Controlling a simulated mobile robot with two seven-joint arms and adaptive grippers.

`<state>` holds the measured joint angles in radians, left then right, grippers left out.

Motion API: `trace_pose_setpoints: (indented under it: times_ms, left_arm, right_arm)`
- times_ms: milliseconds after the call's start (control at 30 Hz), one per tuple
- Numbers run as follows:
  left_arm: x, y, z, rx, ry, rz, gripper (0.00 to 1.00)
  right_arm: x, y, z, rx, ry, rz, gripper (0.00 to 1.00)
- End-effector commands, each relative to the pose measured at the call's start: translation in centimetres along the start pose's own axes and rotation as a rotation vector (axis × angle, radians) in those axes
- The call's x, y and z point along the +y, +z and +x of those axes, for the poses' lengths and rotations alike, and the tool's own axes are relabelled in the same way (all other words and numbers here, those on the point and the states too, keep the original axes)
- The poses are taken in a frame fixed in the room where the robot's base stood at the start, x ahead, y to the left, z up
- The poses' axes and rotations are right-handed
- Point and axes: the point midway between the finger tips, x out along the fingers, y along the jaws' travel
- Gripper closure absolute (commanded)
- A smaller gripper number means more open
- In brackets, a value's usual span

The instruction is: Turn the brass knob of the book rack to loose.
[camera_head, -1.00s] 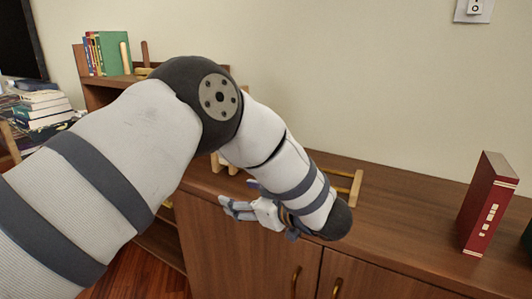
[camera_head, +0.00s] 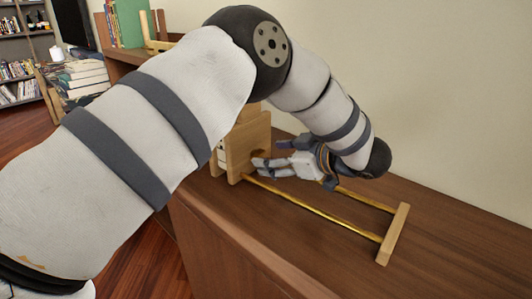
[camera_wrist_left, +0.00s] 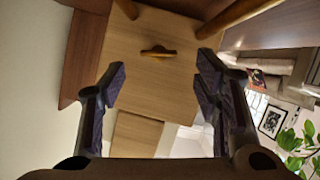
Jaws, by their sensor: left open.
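The book rack's wooden end block (camera_head: 247,143) stands on the cabinet top in the head view, with two brass rails running to a wooden end bar (camera_head: 393,235). In the left wrist view the block's face (camera_wrist_left: 180,85) fills the middle, and the small bar-shaped brass knob (camera_wrist_left: 158,52) on it lies crosswise. My left gripper (camera_head: 262,166) is open in front of this face. In the wrist view its fingertips (camera_wrist_left: 160,70) stand on either side of the knob's line, with visible space between them and the knob. The fingers largely hide the knob in the head view.
The brown cabinet top (camera_head: 460,245) is clear to the right of the rack. A pale wall rises behind it. Stacked books (camera_head: 80,78) stand at the left, and a green book (camera_head: 128,22) stands on the higher shelf. My left arm covers much of the middle.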

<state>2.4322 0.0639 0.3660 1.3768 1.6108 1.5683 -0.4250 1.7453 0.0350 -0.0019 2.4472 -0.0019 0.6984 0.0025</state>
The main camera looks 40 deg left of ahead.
Motion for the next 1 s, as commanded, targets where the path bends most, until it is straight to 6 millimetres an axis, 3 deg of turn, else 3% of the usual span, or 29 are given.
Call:
trace_pose_setpoints:
  times_ms: [200,500,733,1000]
  left_arm:
    - [0.0,0.0,3.3,0.000,0.001,-0.001,0.43]
    - [0.0,0.0,3.8,0.000,0.001,-0.001,0.43]
    - [0.0,0.0,3.8,0.000,0.001,-0.001,0.92]
    - [0.0,-0.1,3.7,0.000,0.009,-0.021,0.92]
  right_arm:
    - [0.0,-0.1,-0.1,0.004,0.000,0.000,0.60]
    - [0.0,-0.1,-0.1,0.004,0.000,0.001,0.60]
    - [0.0,-0.1,-0.1,0.004,0.000,0.001,0.60]
    - [0.0,-0.2,-0.5,0.012,-0.001,0.001,0.60]
